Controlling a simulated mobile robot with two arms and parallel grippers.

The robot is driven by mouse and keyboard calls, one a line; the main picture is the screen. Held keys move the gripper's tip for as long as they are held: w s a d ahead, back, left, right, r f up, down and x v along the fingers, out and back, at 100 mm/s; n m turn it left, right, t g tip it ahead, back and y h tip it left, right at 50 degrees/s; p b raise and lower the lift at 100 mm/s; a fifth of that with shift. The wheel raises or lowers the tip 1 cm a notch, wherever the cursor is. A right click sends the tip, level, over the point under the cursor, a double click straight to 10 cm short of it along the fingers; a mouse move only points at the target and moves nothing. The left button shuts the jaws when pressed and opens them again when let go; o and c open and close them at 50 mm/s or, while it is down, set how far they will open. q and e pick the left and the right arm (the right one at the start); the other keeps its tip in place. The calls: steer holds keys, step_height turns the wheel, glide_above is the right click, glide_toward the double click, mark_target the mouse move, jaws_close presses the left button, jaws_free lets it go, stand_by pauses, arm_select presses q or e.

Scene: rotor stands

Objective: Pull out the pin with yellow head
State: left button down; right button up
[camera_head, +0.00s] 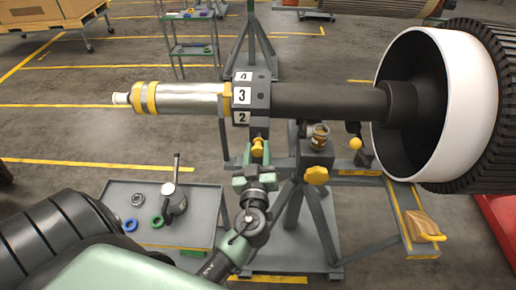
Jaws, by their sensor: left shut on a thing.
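My left gripper (256,166) reaches up from below, at the middle of the head view. It is shut on the yellow head of a pin (258,146), just under the dark numbered block (243,96) that shows 4, 3 and 2. The pin's shaft is hidden, so I cannot tell how deep it sits. The block is around the horizontal rotor shaft (325,100). My right gripper is not in view.
A large white-rimmed drum (447,60) is at the right. A low grey table (202,206) with rings and a tool is at lower left. A shelf cart (190,50) stands behind.

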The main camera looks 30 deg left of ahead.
arm_select(q)
steer(key=shift+s+d+f, duration=0.15)
steer(key=shift+s+d, duration=0.05)
steer(key=shift+s, duration=0.15)
steer(key=shift+w, duration=0.1)
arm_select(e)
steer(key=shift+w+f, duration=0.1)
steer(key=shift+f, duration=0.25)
arm_select(q)
steer(key=c, duration=0.9)
jaws_free()
steer(key=shift+c, duration=0.2)
steer(key=shift+s, duration=0.25)
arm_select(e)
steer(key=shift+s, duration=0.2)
